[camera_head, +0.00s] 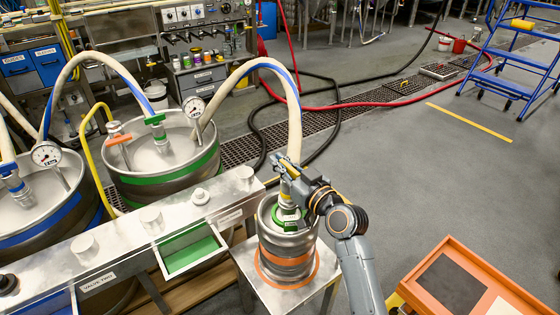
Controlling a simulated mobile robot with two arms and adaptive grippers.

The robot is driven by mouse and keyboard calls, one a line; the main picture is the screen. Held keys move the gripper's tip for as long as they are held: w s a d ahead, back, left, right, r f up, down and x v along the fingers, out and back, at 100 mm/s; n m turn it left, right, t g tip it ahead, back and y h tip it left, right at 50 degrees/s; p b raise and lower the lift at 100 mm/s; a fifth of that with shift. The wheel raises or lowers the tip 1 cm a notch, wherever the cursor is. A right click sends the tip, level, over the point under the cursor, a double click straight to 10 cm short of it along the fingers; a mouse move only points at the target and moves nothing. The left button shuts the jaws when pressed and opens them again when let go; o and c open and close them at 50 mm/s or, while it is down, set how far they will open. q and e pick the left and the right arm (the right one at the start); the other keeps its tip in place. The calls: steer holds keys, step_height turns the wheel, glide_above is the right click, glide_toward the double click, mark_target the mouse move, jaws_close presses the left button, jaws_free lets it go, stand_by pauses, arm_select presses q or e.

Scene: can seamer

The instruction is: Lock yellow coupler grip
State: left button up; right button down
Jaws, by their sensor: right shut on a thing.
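A small steel keg (286,259) with an orange band stands on a small metal stand. A coupler with a green ring (288,213) sits on top of it, and a cream hose comes down to it from above. The yellow coupler grip (285,187) shows only in part beside my fingers. My right gripper (287,171) is at the top of the coupler, shut on the grip, and hides much of it. My right arm reaches in from the lower right. My left gripper is not in view.
A large green-banded keg (165,190) and a blue-banded keg (40,222) with gauges and hoses stand at left. A metal valve bench (130,239) runs in front. An orange tray (491,265) is at lower right. Floor at right is mostly clear.

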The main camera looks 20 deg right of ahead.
stand_by(0.3)
steer(key=c, duration=1.4)
jaws_free()
steer(key=shift+s, duration=0.1)
steer(key=v, duration=1.1)
steer(key=shift+s+d, duration=0.15)
steer(key=shift+s, duration=0.25)
